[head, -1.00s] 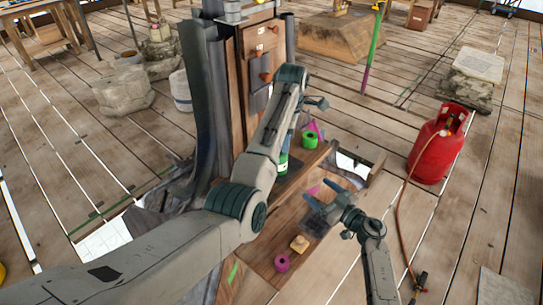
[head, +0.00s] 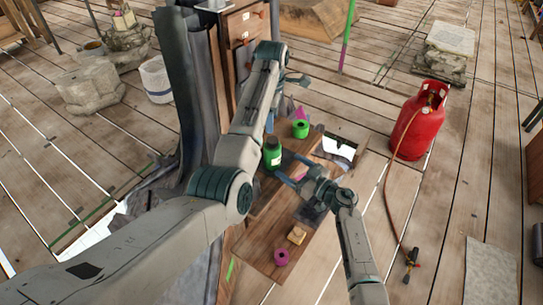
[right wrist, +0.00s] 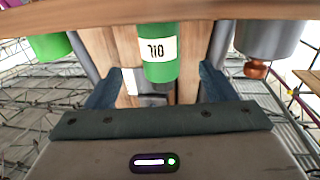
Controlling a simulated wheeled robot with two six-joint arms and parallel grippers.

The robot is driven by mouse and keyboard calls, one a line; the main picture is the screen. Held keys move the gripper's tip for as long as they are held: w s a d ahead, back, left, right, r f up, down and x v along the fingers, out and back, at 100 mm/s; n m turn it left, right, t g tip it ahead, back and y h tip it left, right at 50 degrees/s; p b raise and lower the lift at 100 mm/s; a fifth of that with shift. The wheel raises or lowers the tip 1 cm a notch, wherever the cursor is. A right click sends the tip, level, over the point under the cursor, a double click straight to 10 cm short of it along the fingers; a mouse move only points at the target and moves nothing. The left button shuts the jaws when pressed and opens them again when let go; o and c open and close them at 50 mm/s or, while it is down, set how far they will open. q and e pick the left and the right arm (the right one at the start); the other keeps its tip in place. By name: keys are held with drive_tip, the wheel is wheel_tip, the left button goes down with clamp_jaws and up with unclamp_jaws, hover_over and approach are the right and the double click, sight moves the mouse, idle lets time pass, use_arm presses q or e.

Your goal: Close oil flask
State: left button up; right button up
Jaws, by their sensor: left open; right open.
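The green oil flask (head: 272,155) stands upright on the wooden bench, just right of my left forearm in the head view. In the right wrist view the flask (right wrist: 160,66) appears upside down, with a white OIL label; a dark part shows at its neck end. Whether that is a seated cap, I cannot tell. My right gripper (head: 288,170) is open and empty, close to the flask's right side, its fingers pointing toward it. In its wrist view the flask appears between the spread fingers, with no visible contact. My left gripper (head: 297,80) is open and empty, higher and behind the flask.
A dark column and wooden cabinet (head: 243,25) stand behind. A red gas cylinder (head: 418,120) with hose stands right.

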sight(279, 158)
use_arm(q)
drive_tip(key=shift+d, duration=0.1)
use_arm(e)
drive_tip(key=x, duration=0.8)
drive_tip(key=shift+w+a, duration=0.25)
drive_tip(key=shift+w, duration=0.05)
clamp_jaws()
use_arm(q)
drive_tip(key=n, duration=0.4)
drive_tip(key=shift+f, duration=4)
